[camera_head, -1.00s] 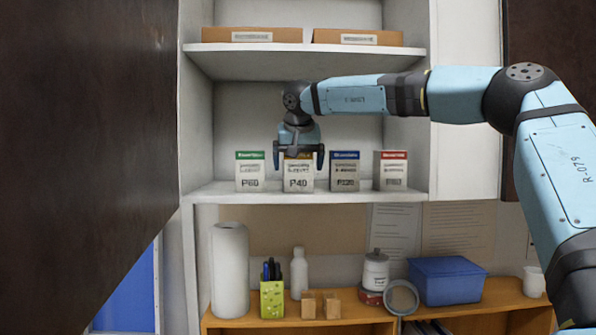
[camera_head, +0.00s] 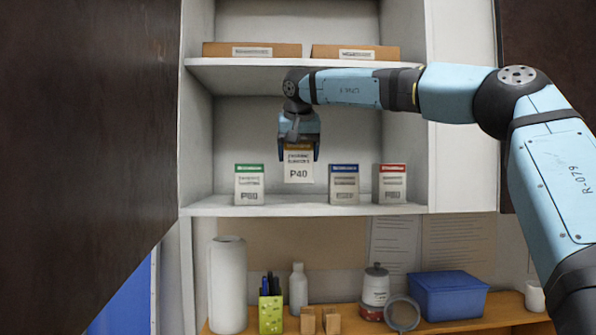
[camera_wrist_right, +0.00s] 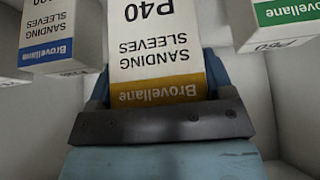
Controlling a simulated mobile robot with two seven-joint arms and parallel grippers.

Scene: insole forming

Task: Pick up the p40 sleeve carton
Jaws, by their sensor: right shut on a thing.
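The P40 sleeve carton (camera_head: 298,168) is white with a yellow-brown top band. It hangs upright in my right gripper (camera_head: 299,152), clear above the shelf. The right gripper is shut on its upper part, one finger at each side. In the right wrist view the carton (camera_wrist_right: 155,45) appears upside down, with its band close to the gripper (camera_wrist_right: 160,105). My left gripper is not in view.
On the shelf (camera_head: 300,209) stand the green-banded P60 carton (camera_head: 249,185) at left, and a blue-banded carton (camera_head: 344,185) and a red-banded carton (camera_head: 392,185) at right. An upper shelf (camera_head: 300,62) with brown boxes is above the gripper.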

